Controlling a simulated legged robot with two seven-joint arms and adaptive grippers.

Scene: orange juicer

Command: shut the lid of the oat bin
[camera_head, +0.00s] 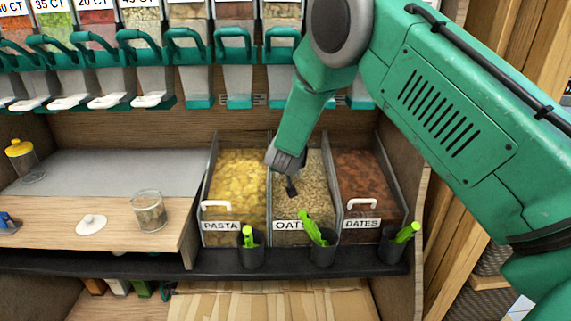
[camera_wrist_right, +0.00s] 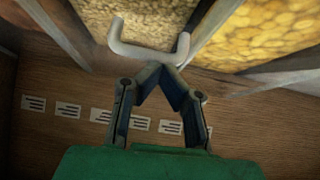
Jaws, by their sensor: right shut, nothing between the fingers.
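The oat bin (camera_head: 313,215), labelled OATS, is the middle of three bins, and its oats show in the head view. No white handle shows at its front edge, unlike its neighbours. In the right wrist view a white handle (camera_wrist_right: 150,48) lies at the fingertips, over the oats (camera_wrist_right: 165,18); the lid's clear panel is hard to make out. My right gripper (camera_head: 291,188) is over the oat bin, and its fingertips (camera_wrist_right: 160,68) meet right by the handle. Whether they touch it I cannot tell. The left gripper is out of view.
The pasta bin (camera_head: 236,203) stands left and the dates bin (camera_head: 368,200) right, each with a white front handle. Black cups with green scoops (camera_head: 314,230) line the front ledge. A glass jar (camera_head: 149,211) and white lid (camera_head: 91,224) sit left. Dispensers (camera_head: 186,75) hang above.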

